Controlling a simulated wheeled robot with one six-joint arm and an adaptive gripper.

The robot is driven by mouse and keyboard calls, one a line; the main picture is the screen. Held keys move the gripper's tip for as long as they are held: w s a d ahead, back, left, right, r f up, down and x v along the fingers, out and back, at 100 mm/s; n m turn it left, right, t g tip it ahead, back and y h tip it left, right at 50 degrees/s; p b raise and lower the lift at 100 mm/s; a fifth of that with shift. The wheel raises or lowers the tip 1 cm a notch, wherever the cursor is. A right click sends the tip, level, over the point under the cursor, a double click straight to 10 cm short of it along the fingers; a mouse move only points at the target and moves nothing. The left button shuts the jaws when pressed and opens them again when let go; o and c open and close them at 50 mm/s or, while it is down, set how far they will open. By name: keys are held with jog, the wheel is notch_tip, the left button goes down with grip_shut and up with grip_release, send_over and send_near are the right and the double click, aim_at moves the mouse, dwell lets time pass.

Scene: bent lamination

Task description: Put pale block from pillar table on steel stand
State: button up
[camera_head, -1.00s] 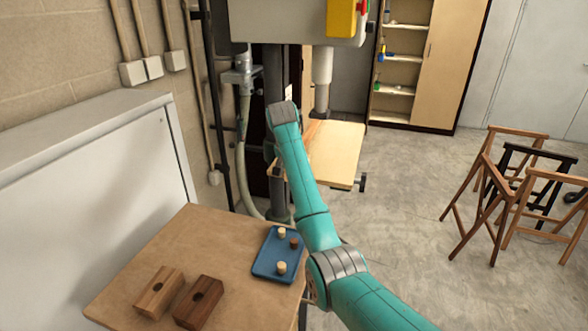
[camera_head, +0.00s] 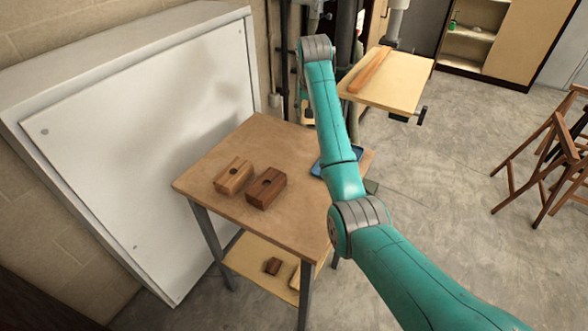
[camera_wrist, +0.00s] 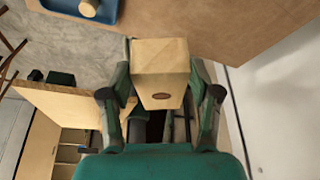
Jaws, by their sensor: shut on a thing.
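A pale block (camera_wrist: 160,62) with a small dark reddish oval on its face sits between the fingers of my gripper (camera_wrist: 160,80) in the wrist view. The fingers are shut on its sides.
On the brown top are a lighter brown holed block (camera_head: 234,177), a darker holed block (camera_head: 266,188) and a blue tray (camera_head: 318,168), mostly behind my arm. A lower shelf (camera_head: 245,262) holds a small brown piece (camera_head: 272,266). A white panel (camera_head: 140,130) stands at left; wooden stools (camera_head: 550,155) at right.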

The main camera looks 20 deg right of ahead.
jog(key=a+n+y, duration=0.1)
jog(key=a+n, duration=0.3)
jog(key=a, duration=0.4)
send_over(284, 150)
jog(key=s, duration=0.2)
jog(key=shift+t, duration=0.4)
jog(key=shift+s+a+f, duration=0.1)
jog(key=shift+a+f, duration=0.05)
jog(key=shift+f, duration=5)
jog(key=shift+f, duration=0.2)
jog(key=o, duration=1.3)
jog(key=shift+o, duration=0.2)
jog(key=d+v, duration=0.1)
jog(key=v, duration=1.1)
jog(key=shift+a+r, duration=0.2)
jog(key=shift+a, duration=0.15)
